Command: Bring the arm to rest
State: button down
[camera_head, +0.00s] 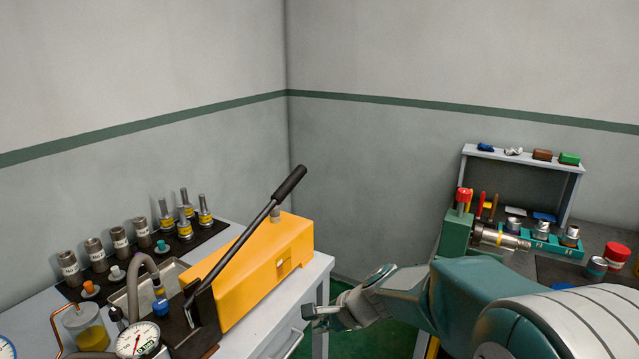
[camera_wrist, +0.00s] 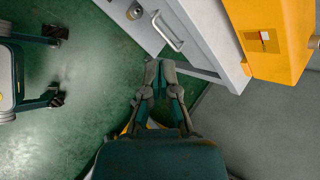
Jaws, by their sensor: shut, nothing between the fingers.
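My arm reaches in from the lower right of the head view, with its green and white links in front of the right bench. My gripper (camera_head: 310,318) is at the arm's end, low beside the right edge of the left bench. In the wrist view my gripper (camera_wrist: 160,64) has its fingertips together and nothing between them. It points toward the grey cabinet front with its handle, and I cannot tell the exact gap to it.
The left bench (camera_head: 318,268) carries a yellow pump box (camera_head: 250,275) with a long black lever (camera_head: 255,220), a gauge (camera_head: 138,340) and fittings. The right bench holds a green vise (camera_head: 457,230) and a small shelf (camera_head: 520,160). Green floor (camera_wrist: 90,70) lies open between the benches.

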jog(key=s+d+r+n+t+h, duration=0.1)
jog(key=s+d+r+n+h, duration=0.2)
jog(key=s, duration=0.8)
jog(key=s+d+r+n+h, duration=0.4)
jog(key=s+d+r+n, duration=0.2)
jog(key=s+d+n, duration=0.4)
jog(key=shift+s+d+r+t, duration=0.4)
jog(key=shift+s+d, duration=0.55)
jog(key=shift+s, duration=0.3)
